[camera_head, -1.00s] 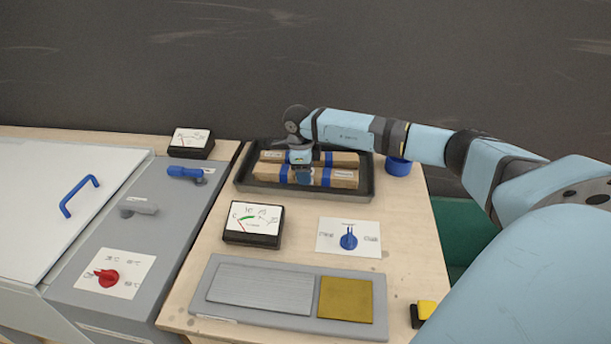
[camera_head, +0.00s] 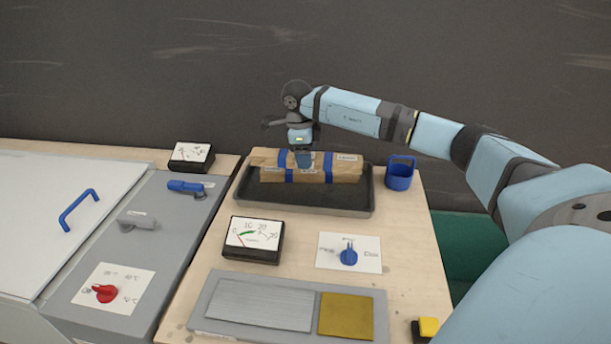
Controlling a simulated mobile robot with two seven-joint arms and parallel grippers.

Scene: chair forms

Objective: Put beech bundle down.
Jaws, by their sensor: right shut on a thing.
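My right gripper (camera_head: 304,163) reaches in from above and is shut on a brown paper-wrapped bundle (camera_head: 345,172) with blue straps, gripping it near its middle. The bundle is at the back of the black tray (camera_head: 300,198), lengthwise along it, and looks raised above the tray floor. A second similar bundle is at the back, largely overlapped with the held one, so their edges are hard to separate. The printing on the labels is too small to read. The front part of the tray is bare. My left gripper is not in view.
A blue cup (camera_head: 400,177) stands right of the tray. In front are a black-framed meter (camera_head: 253,240), a blue knob on a card (camera_head: 349,254) and a grey panel (camera_head: 285,309). A grey unit with a red knob (camera_head: 104,293) is at the left.

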